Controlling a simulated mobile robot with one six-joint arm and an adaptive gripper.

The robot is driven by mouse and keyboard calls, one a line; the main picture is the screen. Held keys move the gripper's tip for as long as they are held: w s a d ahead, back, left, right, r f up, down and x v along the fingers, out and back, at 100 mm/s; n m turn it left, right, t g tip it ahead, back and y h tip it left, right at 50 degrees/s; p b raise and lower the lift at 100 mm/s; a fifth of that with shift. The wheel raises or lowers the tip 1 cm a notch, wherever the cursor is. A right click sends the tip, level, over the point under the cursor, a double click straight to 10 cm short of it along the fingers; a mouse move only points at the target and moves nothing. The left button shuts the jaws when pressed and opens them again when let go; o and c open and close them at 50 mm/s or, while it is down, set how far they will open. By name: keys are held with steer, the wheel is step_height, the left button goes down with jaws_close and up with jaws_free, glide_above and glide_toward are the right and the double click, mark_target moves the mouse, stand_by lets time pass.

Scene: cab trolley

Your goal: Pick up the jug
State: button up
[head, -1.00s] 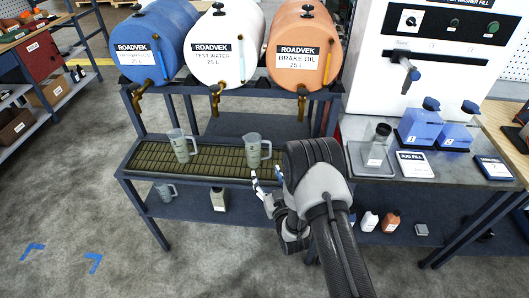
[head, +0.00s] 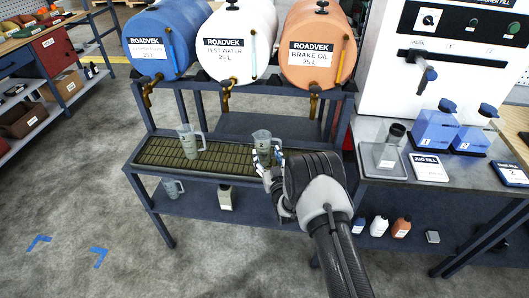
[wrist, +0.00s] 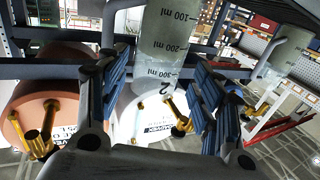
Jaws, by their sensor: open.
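A translucent grey measuring jug (head: 262,150) stands upright on the right part of the drip grate (head: 165,157). The wrist view shows this jug (wrist: 170,45) close up, with millilitre marks and a "2". My gripper (head: 268,163) is at the jug's near side; in the wrist view my gripper (wrist: 160,95) is open, its fingers to either side of the jug. I cannot tell whether they touch it. A second similar jug (head: 188,143) with a handle stands further left on the grate, and a third jug (head: 173,187) is on the shelf below.
Blue (head: 160,40), white (head: 235,45) and orange (head: 315,50) drums with brass taps lie above the grate. On the right, a bench holds a clear container on a plate (head: 388,155) and blue-filled bottles (head: 435,130). Small bottles (head: 378,226) stand on its lower shelf.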

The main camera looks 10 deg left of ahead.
mark_target(265, 151)
steer(key=x, duration=0.1)
steer(key=b+x, duration=0.1)
steer(key=x, duration=0.2)
steer(key=shift+f, duration=0.3)
steer(key=shift+w+a+b, duration=0.1)
steer(key=shift+w+b, duration=0.2)
steer(key=shift+w, duration=0.1)
steer(key=shift+r, duration=0.1)
steer(key=shift+c, duration=0.5)
steer(key=c, duration=0.7)
